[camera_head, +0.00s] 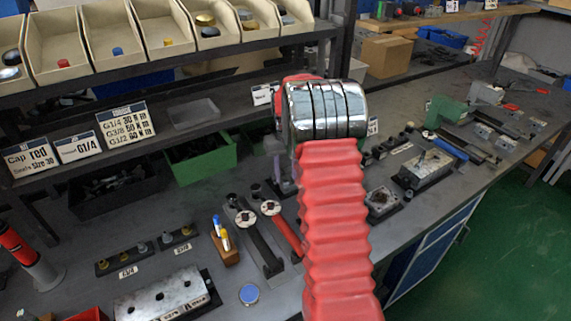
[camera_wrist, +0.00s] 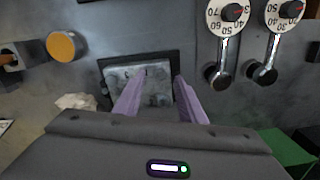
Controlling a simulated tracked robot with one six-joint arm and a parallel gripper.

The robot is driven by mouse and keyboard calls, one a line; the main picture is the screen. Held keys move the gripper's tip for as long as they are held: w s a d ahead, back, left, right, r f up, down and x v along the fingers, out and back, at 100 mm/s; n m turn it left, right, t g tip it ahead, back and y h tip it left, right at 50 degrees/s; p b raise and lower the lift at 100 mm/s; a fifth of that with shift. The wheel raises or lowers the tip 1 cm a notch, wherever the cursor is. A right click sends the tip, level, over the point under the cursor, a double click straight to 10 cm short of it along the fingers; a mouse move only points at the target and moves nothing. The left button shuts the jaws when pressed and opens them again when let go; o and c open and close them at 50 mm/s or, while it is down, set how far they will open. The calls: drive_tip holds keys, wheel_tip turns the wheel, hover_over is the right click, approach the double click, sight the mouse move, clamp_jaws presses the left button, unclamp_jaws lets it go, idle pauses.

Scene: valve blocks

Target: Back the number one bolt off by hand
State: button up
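In the wrist view, a pale grey metal valve block (camera_wrist: 148,72) sits on a black square plate below my gripper (camera_wrist: 157,84). The two purple fingers are apart, one over each side of the block, with nothing visible between their tips. The near part of the block is hidden by my gripper body. In the head view, my red-sleeved arm covers most of the gripper. A small block on a dark plate (camera_head: 382,201) shows right of the arm; I cannot tell whether it is the same one.
Two dial wrenches (camera_wrist: 225,35) lie beside the block; they also show in the head view (camera_head: 257,236). An orange disc (camera_wrist: 62,46) is on the block's other side. A green bin (camera_head: 205,163) stands at the back. A long block (camera_head: 160,296) lies front left.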

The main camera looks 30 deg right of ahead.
drive_tip(key=shift+f, duration=0.65)
drive_tip(key=shift+c, duration=0.2)
clamp_jaws()
drive_tip(key=shift+a+n, duration=0.1)
drive_tip(key=shift+n, duration=4)
drive_tip(key=shift+a+n, duration=0.15)
drive_tip(key=shift+n, duration=3.35)
drive_tip(key=shift+s+r+n, duration=0.1)
drive_tip(key=shift+s+n, duration=0.05)
drive_tip(key=shift+n, duration=3.15)
drive_tip(key=shift+c, duration=0.4)
unclamp_jaws()
